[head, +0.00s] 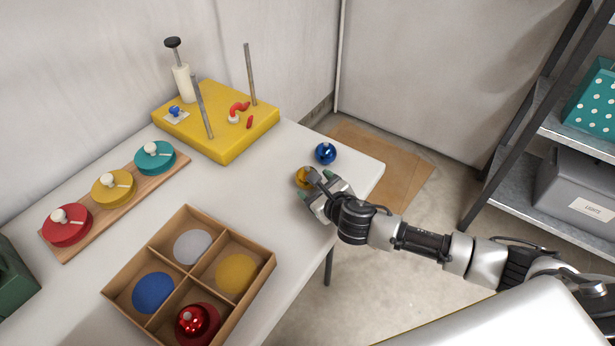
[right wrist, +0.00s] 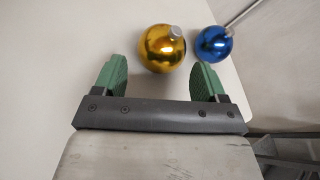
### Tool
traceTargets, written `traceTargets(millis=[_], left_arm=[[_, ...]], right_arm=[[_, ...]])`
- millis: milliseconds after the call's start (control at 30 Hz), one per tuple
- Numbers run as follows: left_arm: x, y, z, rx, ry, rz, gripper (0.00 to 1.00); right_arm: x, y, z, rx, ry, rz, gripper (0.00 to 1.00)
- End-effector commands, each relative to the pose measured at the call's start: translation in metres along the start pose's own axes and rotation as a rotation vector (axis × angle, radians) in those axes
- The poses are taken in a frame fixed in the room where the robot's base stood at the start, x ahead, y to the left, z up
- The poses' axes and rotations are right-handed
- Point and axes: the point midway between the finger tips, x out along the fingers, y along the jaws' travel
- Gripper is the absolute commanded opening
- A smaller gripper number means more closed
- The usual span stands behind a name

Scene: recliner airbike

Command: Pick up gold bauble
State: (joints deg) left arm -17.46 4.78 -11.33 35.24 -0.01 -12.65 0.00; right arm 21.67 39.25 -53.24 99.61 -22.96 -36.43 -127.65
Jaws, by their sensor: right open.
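The gold bauble (head: 303,176) lies on the white table near its right end, partly hidden by my right gripper in the head view. In the right wrist view the gold bauble (right wrist: 162,48) sits just ahead of and between the green fingertips, with its silver cap at the upper right. My right gripper (head: 322,192) is open and empty, its two fingers apart in the right wrist view (right wrist: 160,78). I cannot tell if a finger touches the bauble. My left gripper is not in view.
A blue bauble (head: 325,153) lies close beyond the gold one, also in the right wrist view (right wrist: 214,43). A divided box (head: 188,212) holds a red bauble (head: 197,321) and coloured discs. A yellow block (head: 225,150) with upright rods stands behind. The table (head: 262,190) between is clear.

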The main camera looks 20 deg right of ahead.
Motion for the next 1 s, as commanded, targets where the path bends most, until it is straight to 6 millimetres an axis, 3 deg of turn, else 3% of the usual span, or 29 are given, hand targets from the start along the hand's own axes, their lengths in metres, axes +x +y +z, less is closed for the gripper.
traceTargets(millis=[300, 633, 867, 1000], left_arm=[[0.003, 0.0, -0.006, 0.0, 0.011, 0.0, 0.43], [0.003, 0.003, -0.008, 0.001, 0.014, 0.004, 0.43], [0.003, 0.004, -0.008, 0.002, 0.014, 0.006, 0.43], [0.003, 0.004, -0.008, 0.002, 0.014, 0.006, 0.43]], right_arm=[[0.043, -0.002, 0.007, 0.003, 0.0, -0.002, 0.72], [0.05, -0.002, 0.007, 0.001, 0.0, 0.0, 0.72], [0.05, -0.002, 0.007, 0.002, 0.001, 0.0, 0.38], [0.05, -0.002, 0.007, 0.002, 0.001, 0.0, 0.36]])
